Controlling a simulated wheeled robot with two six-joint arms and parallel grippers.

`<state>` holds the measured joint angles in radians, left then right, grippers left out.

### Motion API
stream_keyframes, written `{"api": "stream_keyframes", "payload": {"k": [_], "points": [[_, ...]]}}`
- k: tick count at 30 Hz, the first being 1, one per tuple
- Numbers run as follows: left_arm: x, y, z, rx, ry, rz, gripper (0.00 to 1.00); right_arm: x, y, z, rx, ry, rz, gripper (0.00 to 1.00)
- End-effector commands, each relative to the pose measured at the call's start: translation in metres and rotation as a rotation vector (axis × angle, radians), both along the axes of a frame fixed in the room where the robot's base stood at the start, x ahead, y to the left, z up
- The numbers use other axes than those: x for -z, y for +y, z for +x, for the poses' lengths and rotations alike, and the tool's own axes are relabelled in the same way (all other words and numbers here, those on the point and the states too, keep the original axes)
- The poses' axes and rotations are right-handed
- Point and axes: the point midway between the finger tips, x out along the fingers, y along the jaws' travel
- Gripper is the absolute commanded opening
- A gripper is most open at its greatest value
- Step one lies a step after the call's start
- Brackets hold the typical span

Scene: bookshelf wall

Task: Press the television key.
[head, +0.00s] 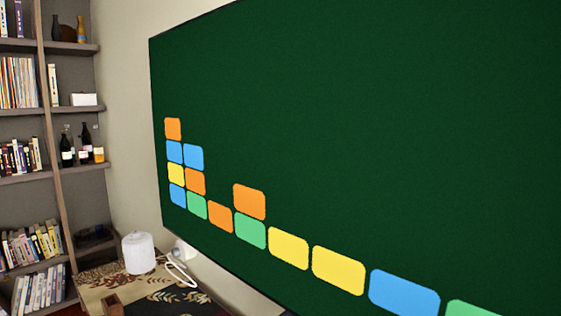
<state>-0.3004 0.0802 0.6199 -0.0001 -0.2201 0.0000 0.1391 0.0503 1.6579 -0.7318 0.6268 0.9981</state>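A large television (350,130) fills most of the head view, on the right. Its screen is lit dark green, with orange, blue, yellow and green rounded blocks stacked at the left and along the bottom. Its right side and top right run out of the picture. I cannot make out a television key on the parts that show. Neither of my grippers is in view.
A low cabinet (90,277) with a leaf pattern stands below the screen's left end. On it are a white cylinder (139,254), a white looped object (180,272) and a small brown box (112,304). A bookshelf (60,173) with books and bottles stands at the left.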

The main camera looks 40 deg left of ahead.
Motion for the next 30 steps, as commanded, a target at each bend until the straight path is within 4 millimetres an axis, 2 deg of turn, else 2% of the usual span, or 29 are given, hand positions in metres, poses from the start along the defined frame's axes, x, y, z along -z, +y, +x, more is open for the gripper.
{"api": "stream_keyframes", "payload": {"k": [30], "points": [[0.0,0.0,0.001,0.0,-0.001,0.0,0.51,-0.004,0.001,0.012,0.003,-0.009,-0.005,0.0]]}}
